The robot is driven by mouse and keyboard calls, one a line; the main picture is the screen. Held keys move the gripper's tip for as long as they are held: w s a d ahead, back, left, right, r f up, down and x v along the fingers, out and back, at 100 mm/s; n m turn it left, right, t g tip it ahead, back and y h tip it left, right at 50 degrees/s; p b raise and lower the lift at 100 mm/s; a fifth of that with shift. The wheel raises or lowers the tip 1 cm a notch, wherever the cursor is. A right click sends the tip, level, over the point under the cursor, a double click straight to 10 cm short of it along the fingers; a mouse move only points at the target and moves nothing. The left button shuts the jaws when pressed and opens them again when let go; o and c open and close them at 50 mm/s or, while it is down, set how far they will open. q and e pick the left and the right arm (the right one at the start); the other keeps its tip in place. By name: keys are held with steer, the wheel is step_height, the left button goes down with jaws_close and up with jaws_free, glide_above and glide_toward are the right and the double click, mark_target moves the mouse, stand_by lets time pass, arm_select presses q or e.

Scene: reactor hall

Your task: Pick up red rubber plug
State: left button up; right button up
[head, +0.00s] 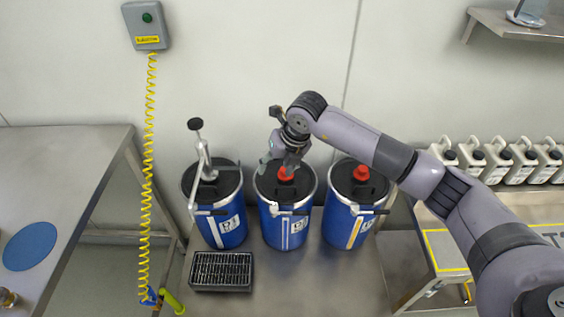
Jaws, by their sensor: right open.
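A red rubber plug (286,174) sits on the black lid of the middle blue drum (288,232). A second red plug (361,173) sits on the lid of the right blue drum (343,228). My right gripper (278,165) points down over the middle drum's lid, its fingers open close around or just above the plug there. Part of that plug is hidden by the fingers, and I cannot tell whether they touch it. My left gripper is not in view.
The left blue drum (228,226) carries a grey hand pump (203,160) standing tall beside my gripper. A black grated tray (221,271) lies in front on the steel bench (300,285). White jugs (490,160) stand at right. A yellow coiled hose (148,180) hangs at left.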

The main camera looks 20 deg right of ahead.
steer(key=t+h, duration=0.1)
steer(key=h, duration=0.1)
glide_toward(284, 170)
steer(key=b+x, duration=0.4)
steer(key=b, duration=0.3)
steer(key=shift+a+f+b, duration=0.1)
steer(key=shift+a+b, duration=0.05)
steer(key=shift+b, duration=0.2)
steer(key=shift+f+b, duration=0.3)
steer(key=shift+f, duration=0.05)
steer(key=f+b, duration=0.1)
steer(key=w+f+b, duration=0.1)
steer(key=f+b, duration=0.1)
steer(key=shift+w+d+f, duration=0.2)
steer(key=shift+w+d, duration=0.15)
steer(key=shift+d, duration=0.05)
steer(key=shift+w+f, duration=0.25)
steer(key=shift+f, duration=0.1)
steer(key=shift+r, duration=0.1)
steer(key=shift+c, duration=0.2)
steer(key=shift+s, duration=0.1)
steer(key=c, duration=1.1)
